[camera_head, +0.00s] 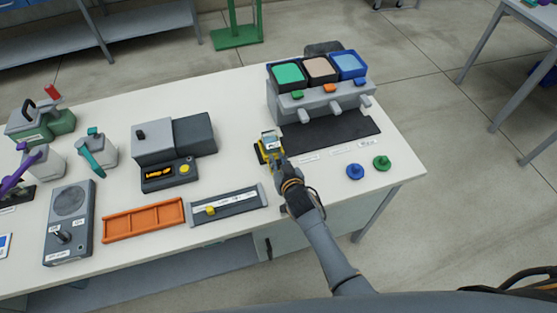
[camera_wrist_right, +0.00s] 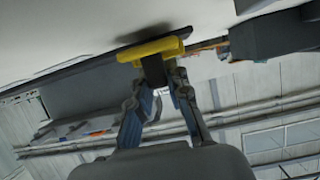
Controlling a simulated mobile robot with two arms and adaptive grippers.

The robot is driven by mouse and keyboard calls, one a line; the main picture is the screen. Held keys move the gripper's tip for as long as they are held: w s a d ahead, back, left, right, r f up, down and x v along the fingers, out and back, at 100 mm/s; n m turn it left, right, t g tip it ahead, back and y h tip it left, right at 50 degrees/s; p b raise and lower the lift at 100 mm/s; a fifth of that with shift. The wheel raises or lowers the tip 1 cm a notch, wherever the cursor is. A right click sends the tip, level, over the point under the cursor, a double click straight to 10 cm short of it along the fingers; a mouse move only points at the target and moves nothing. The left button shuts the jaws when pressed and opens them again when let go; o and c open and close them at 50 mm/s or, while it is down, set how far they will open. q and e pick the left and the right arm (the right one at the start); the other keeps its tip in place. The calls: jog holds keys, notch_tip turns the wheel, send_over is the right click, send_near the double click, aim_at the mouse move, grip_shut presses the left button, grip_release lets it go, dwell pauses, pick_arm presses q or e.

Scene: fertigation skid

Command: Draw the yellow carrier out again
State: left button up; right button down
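The yellow carrier (camera_head: 260,153) is at the middle of the bench, at the end of my right arm. It has a pale, greyish top part and is partly hidden by the gripper. My right gripper (camera_head: 274,152) is at the carrier. In the right wrist view, the fingers (camera_wrist_right: 157,82) are closed on a dark block below the carrier's yellow bar (camera_wrist_right: 150,50). The carrier appears to be above the bench top, apart from the nearby devices; its exact height is unclear. My left gripper is not in view.
A grey station (camera_head: 318,100) with green, beige and blue tops stands behind right, with a dark mat (camera_head: 330,133) before it. A grey box device (camera_head: 175,140) is left. An orange rack (camera_head: 144,220), a slider panel (camera_head: 228,205), and blue (camera_head: 355,172) and green (camera_head: 382,163) knobs lie nearer.

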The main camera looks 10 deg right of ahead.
jog(key=c, duration=1.2)
grip_release()
jog(key=shift+s+a, duration=0.1)
jog(key=shift+a, duration=0.2)
jog(key=v, duration=1.2)
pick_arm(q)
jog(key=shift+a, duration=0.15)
pick_arm(e)
jog(key=shift+r, duration=0.1)
